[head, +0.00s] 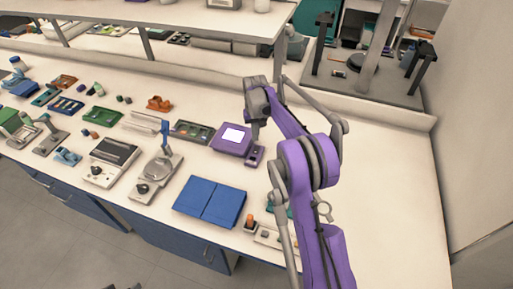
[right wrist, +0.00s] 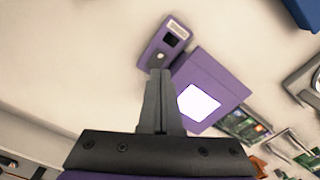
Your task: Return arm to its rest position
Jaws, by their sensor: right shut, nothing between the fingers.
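My right arm comes in from the lower right in the head view, with purple and grey links. Its right gripper (head: 256,138) points down above the bench (head: 385,185), beside a purple device with a lit white screen (head: 234,138). In the right wrist view the two grey fingers (right wrist: 160,75) are together with nothing between them. Their tips appear over the near end of a small purple box (right wrist: 168,42) attached to the screen device (right wrist: 212,85). I cannot tell whether the tips touch it. My left gripper is not in view.
Blue folded panels (head: 210,201) lie at the bench front. A grey balance-like instrument (head: 157,170) and several trays stand to the left. A dark-framed microscope stand (head: 365,85) is at the back right. Right of my arm the bench is clear up to the wall (head: 472,130).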

